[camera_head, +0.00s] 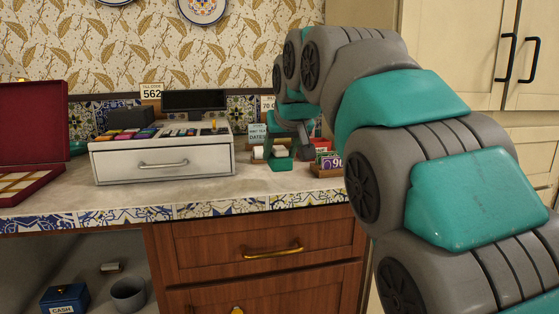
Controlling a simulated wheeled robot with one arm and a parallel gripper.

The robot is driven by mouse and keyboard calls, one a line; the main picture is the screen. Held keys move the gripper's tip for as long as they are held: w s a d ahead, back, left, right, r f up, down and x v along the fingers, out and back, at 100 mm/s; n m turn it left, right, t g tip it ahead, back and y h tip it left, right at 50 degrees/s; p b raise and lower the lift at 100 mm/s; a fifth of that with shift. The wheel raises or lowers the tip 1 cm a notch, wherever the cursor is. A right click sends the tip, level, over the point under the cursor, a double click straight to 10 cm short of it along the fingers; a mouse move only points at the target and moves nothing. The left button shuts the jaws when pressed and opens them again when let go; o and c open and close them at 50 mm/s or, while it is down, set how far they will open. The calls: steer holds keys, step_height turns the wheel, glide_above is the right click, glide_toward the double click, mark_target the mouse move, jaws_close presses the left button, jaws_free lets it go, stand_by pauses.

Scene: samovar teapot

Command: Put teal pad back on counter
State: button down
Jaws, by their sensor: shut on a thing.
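My gripper (284,150) is small and partly dark in the head view, at the end of my arm, over the back right of the counter (250,185). It is shut on a small teal thing, which looks like the teal pad (281,164). The pad is low, close to the counter top. I cannot tell whether it touches the counter. The fingertips are too small to make out clearly.
A small white roll (258,153) is just left of the pad, with a sign (258,133) behind. A white cash drawer (162,160) and an open red case (32,145) stand left. The front counter strip is clear.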

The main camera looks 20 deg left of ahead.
mark_target(278, 147)
steer(key=w+a, duration=0.2)
steer(key=w, duration=0.1)
steer(key=w+a, duration=0.1)
steer(key=w, duration=0.1)
steer(key=shift+a+f+p, duration=0.2)
steer(key=shift+f+p, duration=0.2)
steer(key=shift+f, duration=1.75)
steer(key=shift+c, duration=1.1)
jaws_free()
steer(key=shift+f, duration=0.1)
steer(key=shift+s+d+r, duration=0.2)
steer(key=shift+s+r, duration=0.05)
steer(key=shift+r, duration=0.3)
steer(key=v, duration=1.1)
steer(key=shift+b, duration=0.3)
